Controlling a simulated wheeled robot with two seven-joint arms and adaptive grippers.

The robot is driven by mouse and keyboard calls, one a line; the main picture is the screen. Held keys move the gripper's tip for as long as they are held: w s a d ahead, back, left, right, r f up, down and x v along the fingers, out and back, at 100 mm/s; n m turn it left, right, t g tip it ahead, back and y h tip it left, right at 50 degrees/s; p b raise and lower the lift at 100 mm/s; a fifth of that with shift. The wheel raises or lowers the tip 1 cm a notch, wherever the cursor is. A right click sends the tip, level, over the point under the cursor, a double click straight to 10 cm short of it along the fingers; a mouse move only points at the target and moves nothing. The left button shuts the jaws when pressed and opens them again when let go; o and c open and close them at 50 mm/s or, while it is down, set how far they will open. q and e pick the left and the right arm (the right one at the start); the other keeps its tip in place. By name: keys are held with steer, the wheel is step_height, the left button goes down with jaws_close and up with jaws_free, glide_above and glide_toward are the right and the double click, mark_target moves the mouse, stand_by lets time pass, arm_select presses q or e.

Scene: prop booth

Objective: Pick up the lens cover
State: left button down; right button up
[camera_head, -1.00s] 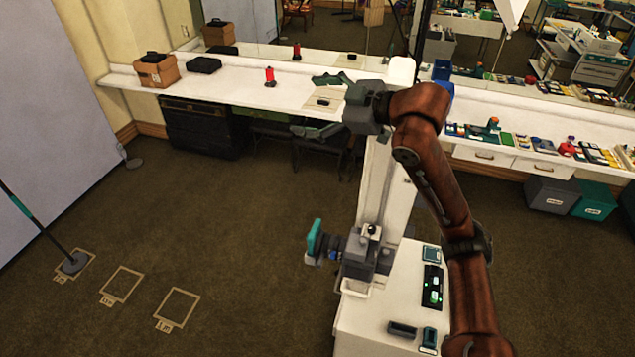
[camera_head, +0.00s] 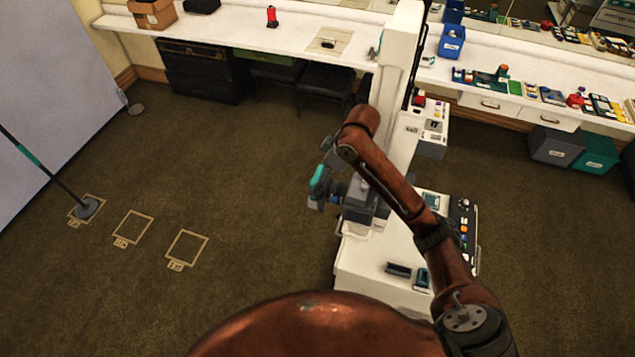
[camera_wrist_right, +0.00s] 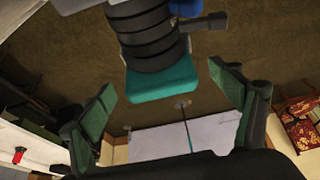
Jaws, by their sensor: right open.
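The lens cover is a teal cap on the front end of a ribbed dark camera lens. In the head view the cover (camera_head: 318,177) sits at the left end of the camera (camera_head: 362,200) on its white stand. In the right wrist view the cover (camera_wrist_right: 163,85) shows at upper middle, with the lens (camera_wrist_right: 147,40) above it. My right gripper (camera_wrist_right: 164,105) is open. Its two green-padded fingers stand left and right of the cover in that picture, with visible gaps. In the head view my right arm hides much of this gripper. My left gripper is not visible.
The white cart (camera_head: 375,275) under the camera carries small dark items. A white column (camera_head: 400,80) rises beside it. A long white counter (camera_head: 225,25) runs along the back.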

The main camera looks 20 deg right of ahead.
steer(key=shift+x, duration=1.45)
steer(key=shift+r, duration=0.1)
steer(key=shift+c, duration=0.3)
steer(key=c, duration=1.2)
steer(key=shift+r, duration=0.1)
steer(key=shift+r+b, duration=0.85)
steer(key=shift+r, duration=8.05)
